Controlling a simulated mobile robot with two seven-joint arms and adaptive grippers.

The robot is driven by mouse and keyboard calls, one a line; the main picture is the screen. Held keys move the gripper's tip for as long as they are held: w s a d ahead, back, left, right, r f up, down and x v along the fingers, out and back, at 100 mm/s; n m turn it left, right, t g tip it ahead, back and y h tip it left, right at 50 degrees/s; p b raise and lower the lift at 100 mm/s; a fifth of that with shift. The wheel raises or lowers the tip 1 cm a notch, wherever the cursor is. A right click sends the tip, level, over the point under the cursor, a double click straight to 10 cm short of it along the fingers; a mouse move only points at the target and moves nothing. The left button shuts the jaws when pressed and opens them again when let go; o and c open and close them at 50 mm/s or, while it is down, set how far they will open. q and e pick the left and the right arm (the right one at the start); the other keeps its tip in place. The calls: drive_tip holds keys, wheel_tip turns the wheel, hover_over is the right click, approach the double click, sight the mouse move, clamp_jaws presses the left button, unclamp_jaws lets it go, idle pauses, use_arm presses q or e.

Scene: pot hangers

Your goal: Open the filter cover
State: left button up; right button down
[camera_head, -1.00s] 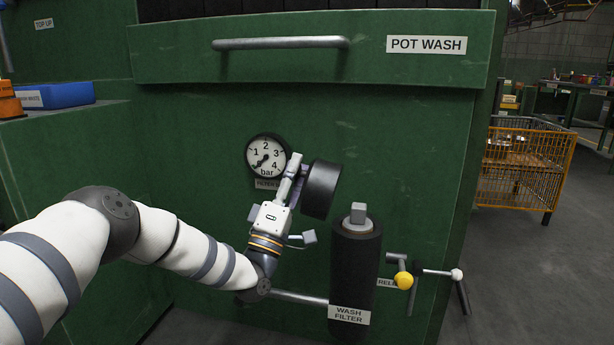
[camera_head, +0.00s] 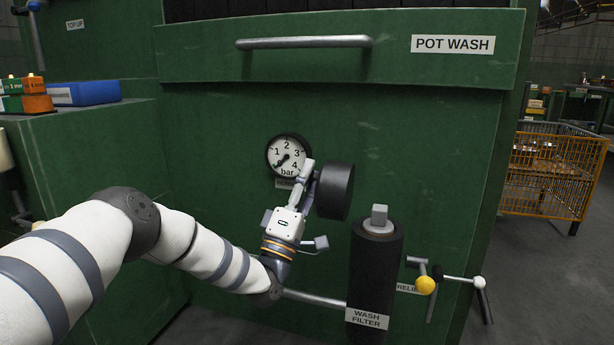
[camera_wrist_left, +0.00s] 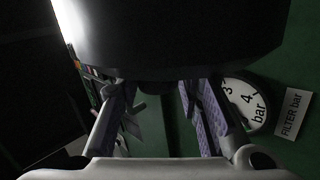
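The wash filter (camera_head: 374,280) is a tall black cylinder low on the green unit. Its top shows a grey fitting with a square block (camera_head: 379,214). The black round filter cover (camera_head: 335,191) is up and left of that top, apart from it, tilted on edge. My left gripper (camera_head: 312,182) is at the cover's left side and appears to hold it. In the left wrist view, the cover (camera_wrist_left: 170,35) fills the top; the spread fingers (camera_wrist_left: 158,110) reach up to it, their tips partly hidden. My right gripper is not in view.
A pressure gauge (camera_head: 288,155) is just behind the gripper, its needle at the low end. Right of the filter, a relief valve has a yellow knob (camera_head: 425,285) and a white-knobbed lever (camera_head: 479,282). A drawer handle (camera_head: 305,42) is above. An orange cage (camera_head: 548,180) stands right.

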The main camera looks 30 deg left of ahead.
use_arm(q)
drive_tip(key=shift+o, duration=0.5)
drive_tip(key=a+v, duration=0.1)
drive_tip(key=v, duration=1.1)
drive_tip(key=shift+d, duration=0.5)
